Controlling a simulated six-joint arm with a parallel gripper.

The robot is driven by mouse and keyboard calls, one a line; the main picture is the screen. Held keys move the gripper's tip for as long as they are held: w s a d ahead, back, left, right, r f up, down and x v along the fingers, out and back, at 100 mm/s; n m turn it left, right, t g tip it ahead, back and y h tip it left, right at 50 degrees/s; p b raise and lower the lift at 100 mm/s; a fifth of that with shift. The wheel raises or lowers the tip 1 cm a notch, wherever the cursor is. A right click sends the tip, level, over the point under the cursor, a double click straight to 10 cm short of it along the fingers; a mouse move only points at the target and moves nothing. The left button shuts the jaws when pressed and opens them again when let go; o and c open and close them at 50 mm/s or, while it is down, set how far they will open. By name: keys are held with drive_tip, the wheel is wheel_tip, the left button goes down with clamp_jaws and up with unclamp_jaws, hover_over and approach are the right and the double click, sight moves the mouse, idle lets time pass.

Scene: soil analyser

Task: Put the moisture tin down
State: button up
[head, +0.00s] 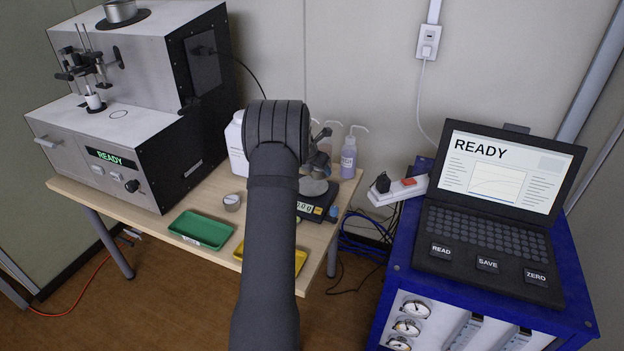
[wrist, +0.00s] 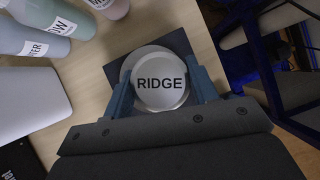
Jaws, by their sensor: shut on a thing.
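The moisture tin, a round silver tin with a lid marked RIDGE (wrist: 160,84), is between the two blue fingers of my gripper (wrist: 161,92) in the wrist view. The fingers are shut on its sides. Under it is the dark balance (wrist: 117,68), with a round grey pan partly hidden by the tin. In the head view my gripper (head: 319,150) is over the balance (head: 322,208), whose display is lit, and my arm hides much of both. I cannot tell whether the tin touches the pan.
Wash bottles (head: 348,157) stand behind the balance. Another small tin (head: 231,202), a green tray (head: 201,230) and a yellow tray (head: 300,261) are on the table. The analyser (head: 125,155) is at left. A laptop (head: 490,215) sits on a blue cabinet at right.

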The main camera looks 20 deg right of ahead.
drive_tip(key=shift+w+a+f, duration=0.4)
drive_tip(key=shift+w+f, duration=0.05)
drive_tip(key=shift+w, duration=0.15)
drive_tip(key=shift+w+a+f, duration=0.35)
drive_tip(key=shift+w+f, duration=0.05)
drive_tip(key=shift+w, duration=0.2)
drive_tip(key=shift+f, duration=1.95)
drive_tip(key=shift+f, duration=0.15)
drive_tip(key=o, duration=1)
drive_tip(key=shift+s+a+r, duration=0.1)
drive_tip(key=shift+a+r, duration=0.05)
drive_tip(key=shift+r, duration=0.25)
drive_tip(key=v, duration=1.1)
drive_tip(key=shift+s+a+r, duration=0.1)
drive_tip(key=shift+r, duration=0.05)
